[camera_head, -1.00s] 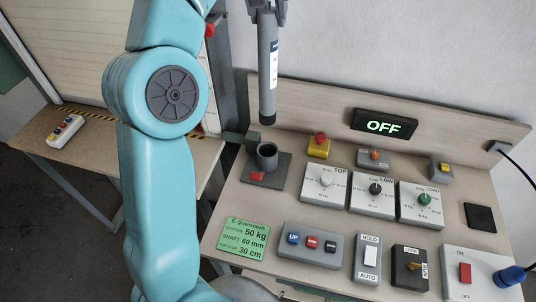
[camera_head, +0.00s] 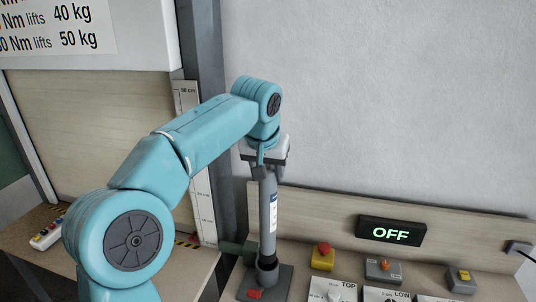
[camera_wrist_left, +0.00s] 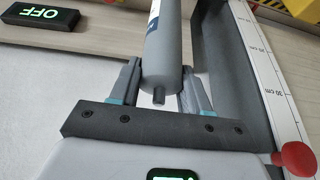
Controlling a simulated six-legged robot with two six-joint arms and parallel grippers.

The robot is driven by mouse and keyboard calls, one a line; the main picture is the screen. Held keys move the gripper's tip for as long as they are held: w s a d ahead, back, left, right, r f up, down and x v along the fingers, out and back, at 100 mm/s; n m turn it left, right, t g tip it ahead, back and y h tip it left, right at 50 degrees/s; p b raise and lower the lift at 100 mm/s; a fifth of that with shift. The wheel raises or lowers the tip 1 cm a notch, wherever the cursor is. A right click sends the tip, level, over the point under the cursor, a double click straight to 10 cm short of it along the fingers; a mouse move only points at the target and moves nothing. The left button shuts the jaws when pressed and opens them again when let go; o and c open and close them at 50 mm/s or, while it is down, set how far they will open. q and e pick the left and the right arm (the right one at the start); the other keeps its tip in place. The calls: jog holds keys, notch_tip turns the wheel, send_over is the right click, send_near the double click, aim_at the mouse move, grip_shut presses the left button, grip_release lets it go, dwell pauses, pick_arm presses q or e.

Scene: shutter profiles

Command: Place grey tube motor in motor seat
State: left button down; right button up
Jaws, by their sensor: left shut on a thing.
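The grey tube motor (camera_head: 267,222) stands upright in the head view, with a pale label on its side. My left gripper (camera_head: 265,170) is shut on its upper end. The motor's lower end is at the mouth of the motor seat (camera_head: 267,275), a dark grey cup on a square plate; how deep it sits I cannot tell. In the left wrist view the motor (camera_wrist_left: 162,60) lies between the two fingers of the left gripper (camera_wrist_left: 158,82), its end pin showing. My right gripper is not in view.
A red clamp (camera_head: 254,294) is at the seat's front. A yellow box with a red button (camera_head: 323,256), dial boxes and an OFF display (camera_head: 391,231) stand to the right. A dark upright post (camera_head: 205,90) and a height scale (camera_head: 188,100) are left of the motor.

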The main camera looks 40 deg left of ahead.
aim_at(267, 200)
pick_arm(q)
notch_tip(267, 200, down, 5)
jog(key=shift+f, duration=0.1)
jog(key=shift+s+f, duration=0.3)
jog(key=shift+f, duration=0.65)
jog(key=shift+w+a+f, duration=0.15)
jog(key=shift+w+f, duration=0.05)
jog(key=shift+f, duration=0.35)
jog(key=shift+s+b, duration=0.1)
jog(key=shift+b, duration=0.25)
jog(key=c, duration=0.9)
grip_release()
jog(key=shift+f, duration=0.2)
jog(key=shift+c, duration=0.2)
jog(key=o, duration=0.5)
jog(key=shift+d, duration=0.2)
jog(key=shift+r, duration=0.1)
